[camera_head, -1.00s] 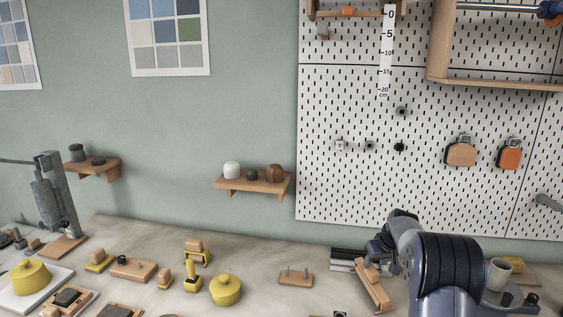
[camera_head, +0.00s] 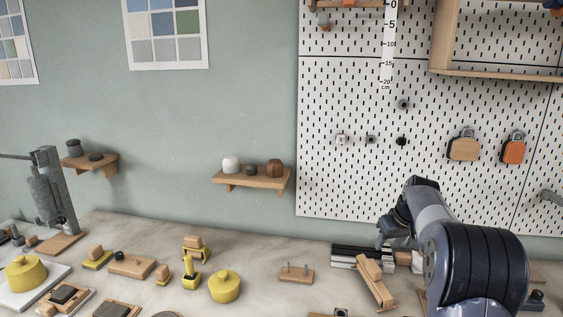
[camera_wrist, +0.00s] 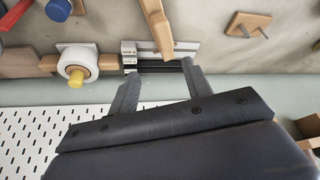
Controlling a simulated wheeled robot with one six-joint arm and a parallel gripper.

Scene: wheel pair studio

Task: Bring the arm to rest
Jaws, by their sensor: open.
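My gripper (camera_wrist: 160,70) is open in the wrist view, with its two dark fingers spread apart and nothing held between them. Beyond the fingers is a black and silver rail piece (camera_wrist: 155,50), with a wooden bar (camera_wrist: 157,22) beside it. In the head view my dark arm reaches in from the lower right. Its wrist end is over the back of the bench, close to the pegboard (camera_head: 345,185). The fingertips are hard to make out there.
A wooden stand (camera_head: 374,283) and the rail piece (camera_head: 346,256) lie just left of my arm. A two-peg wooden block (camera_head: 296,274) and a yellow pot (camera_head: 224,287) are farther left. A wall shelf (camera_head: 252,182) holds small objects. A white roll (camera_wrist: 77,66) shows in the wrist view.

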